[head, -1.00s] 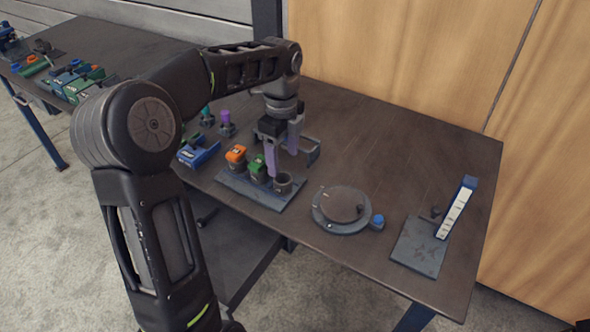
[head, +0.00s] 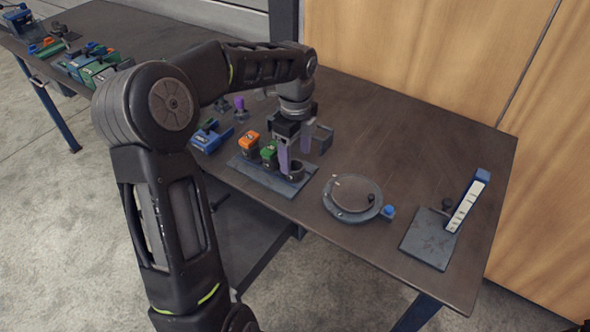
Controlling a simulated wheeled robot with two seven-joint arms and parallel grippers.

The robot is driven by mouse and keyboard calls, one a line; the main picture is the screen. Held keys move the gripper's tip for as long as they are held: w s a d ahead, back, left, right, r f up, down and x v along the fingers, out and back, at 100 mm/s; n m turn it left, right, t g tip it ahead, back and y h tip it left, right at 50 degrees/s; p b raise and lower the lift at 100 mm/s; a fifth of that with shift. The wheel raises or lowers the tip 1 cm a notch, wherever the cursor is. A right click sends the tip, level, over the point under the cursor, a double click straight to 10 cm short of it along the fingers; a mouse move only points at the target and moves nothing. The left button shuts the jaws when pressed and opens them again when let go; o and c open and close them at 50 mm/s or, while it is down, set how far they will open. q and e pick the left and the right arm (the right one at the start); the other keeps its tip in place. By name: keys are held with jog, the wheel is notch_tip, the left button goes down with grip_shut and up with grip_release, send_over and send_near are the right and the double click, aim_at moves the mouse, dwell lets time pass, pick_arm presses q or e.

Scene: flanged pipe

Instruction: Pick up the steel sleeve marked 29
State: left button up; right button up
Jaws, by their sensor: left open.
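A dark grey, open-topped cylinder (head: 297,172) stands at the right end of a flat grey base plate (head: 254,180) in the head view. It looks like the steel sleeve, but no number is readable on it. Beside it on the plate are a green-topped block (head: 269,151) and an orange-topped block (head: 249,140). My left gripper (head: 296,161) points down with its purple fingers open and empty. One finger is at the cylinder's left side and the other is behind its rim; I cannot tell whether they touch. My right gripper is not in view.
A round grey disc fixture (head: 352,196) with a blue knob (head: 388,211) lies to the right. Further right is a plate (head: 428,242) with a slanted white-marked strip (head: 465,207). A blue device (head: 209,138) stands left. The table between disc and wall is clear.

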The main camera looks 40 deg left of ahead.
aim_at(295, 166)
pick_arm(q)
notch_tip(295, 166, down, 4)
jog(key=shift+s+f+p, duration=0.1)
jog(key=shift+f+p, duration=0.15)
jog(key=shift+p, duration=0.05)
jog(key=shift+c, duration=0.6)
grip_shut()
dwell(0.4)
